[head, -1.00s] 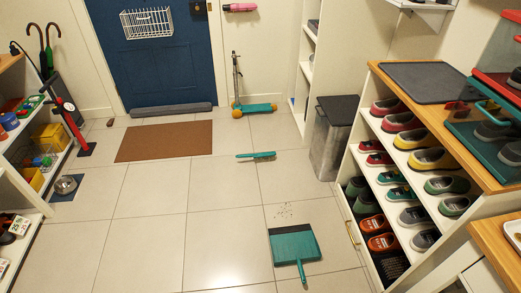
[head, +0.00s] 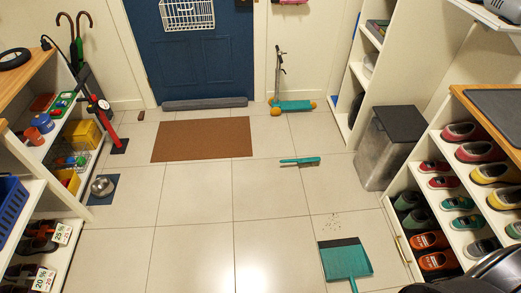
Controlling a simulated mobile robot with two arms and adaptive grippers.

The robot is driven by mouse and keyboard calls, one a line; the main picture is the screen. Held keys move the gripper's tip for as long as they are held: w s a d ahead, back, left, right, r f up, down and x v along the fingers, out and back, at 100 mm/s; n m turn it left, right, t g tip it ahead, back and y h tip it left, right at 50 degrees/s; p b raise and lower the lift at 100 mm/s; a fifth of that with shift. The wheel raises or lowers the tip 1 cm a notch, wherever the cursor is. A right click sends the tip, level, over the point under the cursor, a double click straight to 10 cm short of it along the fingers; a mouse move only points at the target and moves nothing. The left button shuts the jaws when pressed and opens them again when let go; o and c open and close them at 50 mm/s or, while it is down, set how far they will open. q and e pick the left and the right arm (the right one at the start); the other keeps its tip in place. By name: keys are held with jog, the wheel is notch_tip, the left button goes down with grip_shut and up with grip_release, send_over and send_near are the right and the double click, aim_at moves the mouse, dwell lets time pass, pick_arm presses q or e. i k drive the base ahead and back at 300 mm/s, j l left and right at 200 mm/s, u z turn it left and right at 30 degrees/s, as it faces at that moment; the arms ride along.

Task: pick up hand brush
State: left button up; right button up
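Small dark crumbs (head: 333,222) lie on the floor between brush and dustpan. Neither of my grippers shows; a dark rounded shape at the bottom right corner may be part of my own arm.
Open tile floor (head: 200,220) lies in front of me. Shoe cubbies (head: 424,190) and a grey bin (head: 385,150) stand on the right. Shelves (head: 30,170) and a metal bowl (head: 102,186) are on the left. A brown doormat (head: 203,140) and a scooter (head: 292,105) are at the back.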

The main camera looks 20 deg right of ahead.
aim_at(313, 158)
jog(key=i+j, duration=0.2)
jog(key=i, duration=0.3)
jog(key=i+j, duration=0.2)
jog(key=i, duration=0.3)
